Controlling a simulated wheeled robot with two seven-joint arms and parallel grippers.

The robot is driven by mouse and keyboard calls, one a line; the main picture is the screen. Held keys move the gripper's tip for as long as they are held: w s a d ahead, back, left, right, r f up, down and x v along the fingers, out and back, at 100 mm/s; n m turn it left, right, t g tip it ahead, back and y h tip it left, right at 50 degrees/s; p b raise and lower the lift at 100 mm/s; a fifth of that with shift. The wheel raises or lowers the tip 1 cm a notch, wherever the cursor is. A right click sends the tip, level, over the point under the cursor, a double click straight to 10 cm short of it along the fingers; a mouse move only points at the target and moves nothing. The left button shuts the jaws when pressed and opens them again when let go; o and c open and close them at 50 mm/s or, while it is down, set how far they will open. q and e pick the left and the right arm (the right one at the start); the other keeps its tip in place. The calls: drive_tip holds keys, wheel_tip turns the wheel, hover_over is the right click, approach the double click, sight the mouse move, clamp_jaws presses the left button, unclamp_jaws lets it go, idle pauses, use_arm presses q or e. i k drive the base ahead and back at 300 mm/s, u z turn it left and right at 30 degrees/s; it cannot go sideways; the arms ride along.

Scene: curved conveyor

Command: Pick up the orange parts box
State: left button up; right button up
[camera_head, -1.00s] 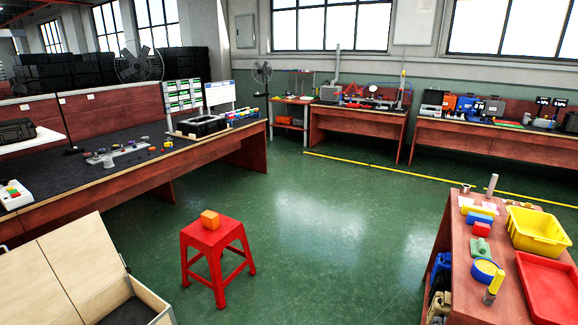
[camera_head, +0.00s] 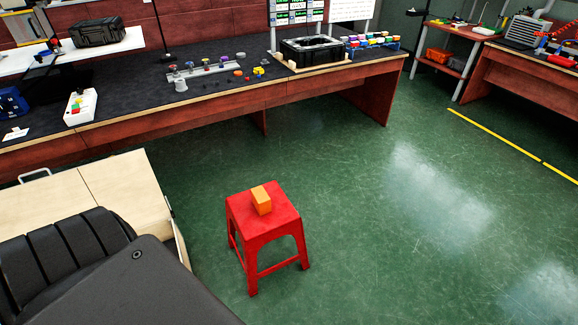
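A small orange box (camera_head: 261,199) sits on the seat of a red stool (camera_head: 268,234). The stool stands on the green floor, a little left of the middle of the view. The top and sides of the box are in plain sight, and nothing touches it except the seat. Neither of my grippers is in view.
A long dark-topped workbench (camera_head: 215,105) runs behind the stool. A pale wooden case (camera_head: 118,192) is to its left. A large black ribbed shape fills the lower left; I cannot tell what it is. The floor (camera_head: 390,235) right of the stool is clear.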

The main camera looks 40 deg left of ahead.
sight(261, 201)
drive_tip(key=i, duration=3.1)
drive_tip(key=u, duration=3.1)
drive_tip(key=i, duration=0.5)
drive_tip(key=u, duration=0.1)
